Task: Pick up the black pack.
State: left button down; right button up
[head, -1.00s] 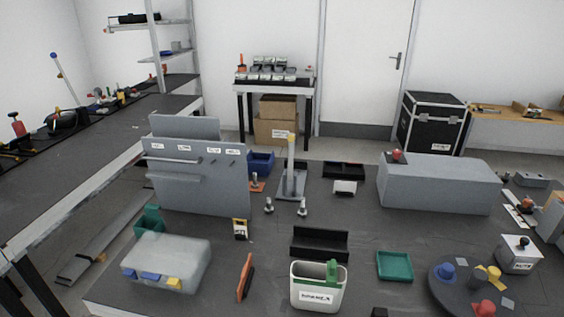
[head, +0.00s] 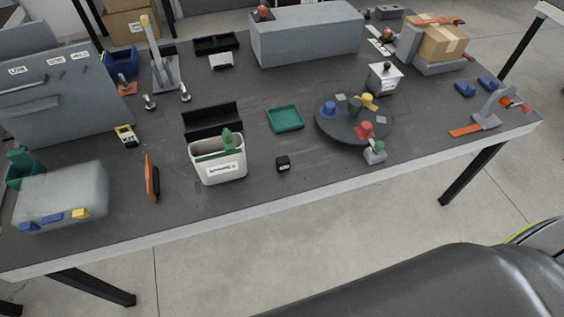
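A small black block with a pale label (head: 283,163) sits on the dark tabletop near the front edge, right of the white bin; it looks like the black pack. It stands apart from its neighbours, with nothing covering it. Neither of my grippers is in view.
Around it are a white bin with a green item (head: 222,168), a black open holder (head: 212,117), a green tray (head: 285,119) and a round dark turntable (head: 340,137) with coloured knobs. A small grey block with a green top (head: 375,153) stands at the right. Bare tabletop (head: 310,180) surrounds the block.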

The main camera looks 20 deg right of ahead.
aim_at(283, 163)
jog(key=i+l+u, duration=0.2)
jog(key=l, duration=0.55)
jog(key=l+u, duration=0.2)
jog(key=l, duration=0.6)
